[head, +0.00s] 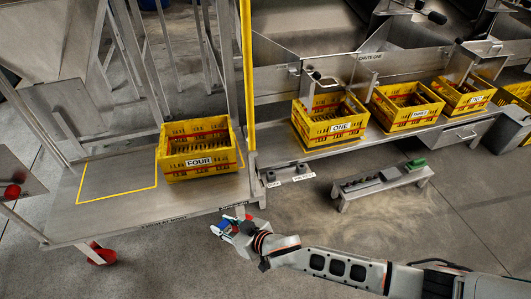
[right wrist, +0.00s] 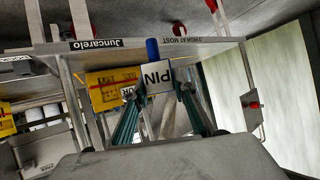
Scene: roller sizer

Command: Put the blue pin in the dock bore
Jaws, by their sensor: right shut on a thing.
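My right gripper (head: 226,226) is shut on the blue pin (head: 223,223), in front of the front edge of the cart with the crate marked FOUR. In the right wrist view the pin's blue end (right wrist: 152,48) stands up above a white tag (right wrist: 156,76) reading PIN. The tag sits between the teal fingers of the gripper (right wrist: 157,90). Small dark blocks (head: 271,177) stand on the low ledge at the cart's right end, beside a small white label (head: 303,177) too small to read surely. I cannot make out the bore. My left gripper is not in view.
The yellow crate FOUR (head: 200,171) stands on the metal cart (head: 120,205), beside an empty yellow outline. Crate ONE (head: 332,144) and more yellow crates line the shelf at right. A low bench (head: 375,187) with a green block (head: 415,165) stands on the floor. A yellow post (head: 248,80) rises behind.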

